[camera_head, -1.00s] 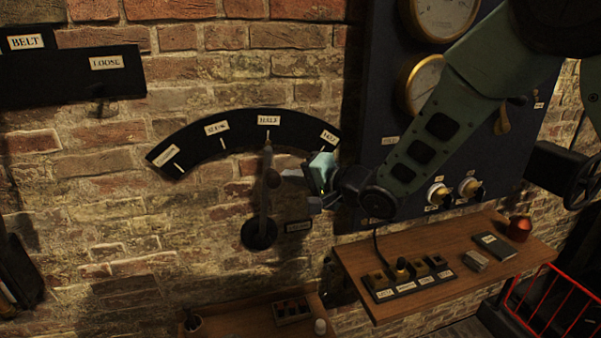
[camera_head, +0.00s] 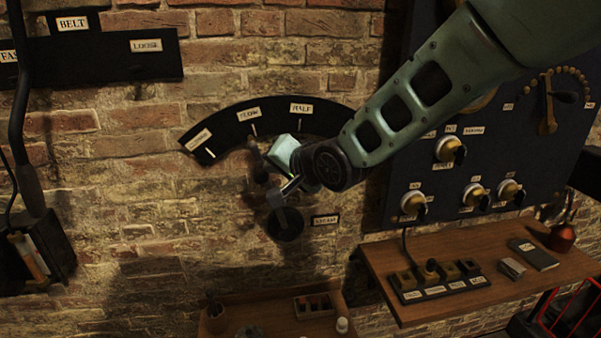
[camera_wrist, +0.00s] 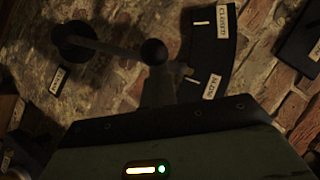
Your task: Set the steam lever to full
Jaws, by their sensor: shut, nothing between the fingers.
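The steam lever (camera_head: 260,172) is a dark arm on a round pivot on the brick wall, below a black curved scale. It leans up and left, roughly toward the SLOW mark (camera_head: 249,114). The HALF label (camera_head: 301,108) is to its right; the FULL label is hidden behind my arm. In the wrist view the lever (camera_wrist: 112,46) runs from its pivot to a dark ball knob (camera_wrist: 153,52), on the SLOW side of the scale (camera_wrist: 212,50). My gripper (camera_head: 283,190) is shut and empty, close against the lever's right side; whether it touches cannot be told.
A dark panel (camera_head: 470,180) with brass knobs stands right of the scale, partly behind my arm. A wooden shelf (camera_head: 385,262) with a switch block juts out below it. A lower shelf (camera_head: 265,328) is under the lever. Bare brick lies left of the lever.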

